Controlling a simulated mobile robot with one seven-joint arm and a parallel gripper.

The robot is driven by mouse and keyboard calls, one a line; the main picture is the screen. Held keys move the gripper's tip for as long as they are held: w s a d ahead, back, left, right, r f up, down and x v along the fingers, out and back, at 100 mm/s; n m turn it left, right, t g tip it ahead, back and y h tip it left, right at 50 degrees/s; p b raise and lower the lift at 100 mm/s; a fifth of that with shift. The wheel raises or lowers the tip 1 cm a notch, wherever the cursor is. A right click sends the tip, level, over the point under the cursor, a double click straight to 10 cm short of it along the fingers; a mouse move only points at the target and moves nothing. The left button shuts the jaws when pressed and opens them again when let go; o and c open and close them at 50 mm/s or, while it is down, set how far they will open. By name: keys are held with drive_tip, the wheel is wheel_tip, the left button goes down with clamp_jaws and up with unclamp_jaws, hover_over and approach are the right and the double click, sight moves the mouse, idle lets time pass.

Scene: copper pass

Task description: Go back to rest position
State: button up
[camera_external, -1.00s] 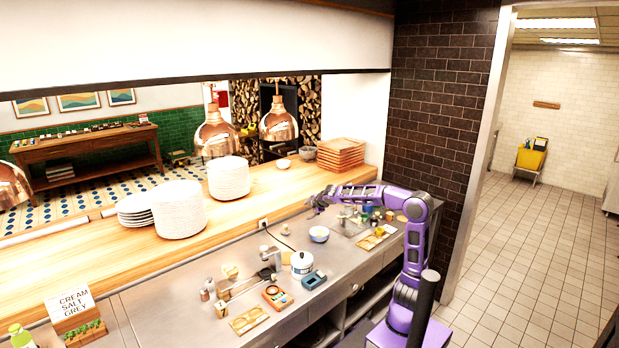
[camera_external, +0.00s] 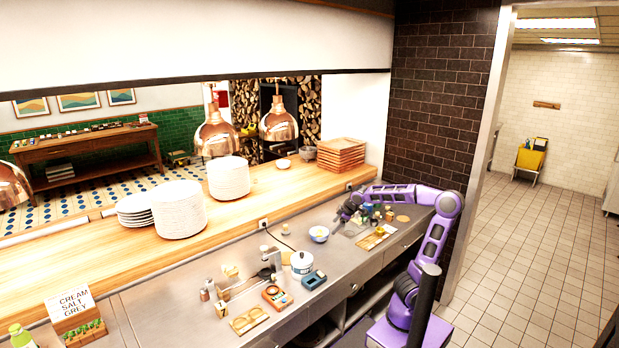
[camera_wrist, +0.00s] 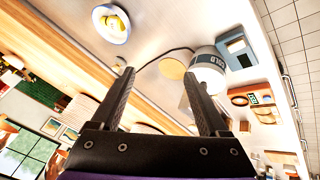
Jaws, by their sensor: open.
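My purple arm reaches over the right end of the steel counter in the external view. My gripper (camera_external: 342,215) hangs low there, beside a group of small items. In the wrist view my gripper (camera_wrist: 156,92) shows two dark fingers spread well apart, open, with nothing between them. Past the fingers lie the counter, a bowl (camera_wrist: 111,23) with yellow contents and a white pot (camera_wrist: 206,68). In the external view the gripper's fingertips are too small to make out clearly.
The bowl (camera_external: 319,233) and the pot (camera_external: 301,263) stand left of my gripper. Small items (camera_external: 377,214) and a wooden board (camera_external: 376,238) lie close beside it. Copper lamps (camera_external: 278,124) hang above the wooden ledge (camera_external: 290,192). Stacked plates (camera_external: 180,209) stand farther left.

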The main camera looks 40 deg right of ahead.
drive_tip(key=s+a+m+p, duration=0.3)
drive_tip(key=s+m, duration=0.5)
drive_tip(key=s, duration=1)
drive_tip(key=shift+r+g, duration=0.4)
drive_tip(key=shift+r, duration=0.05)
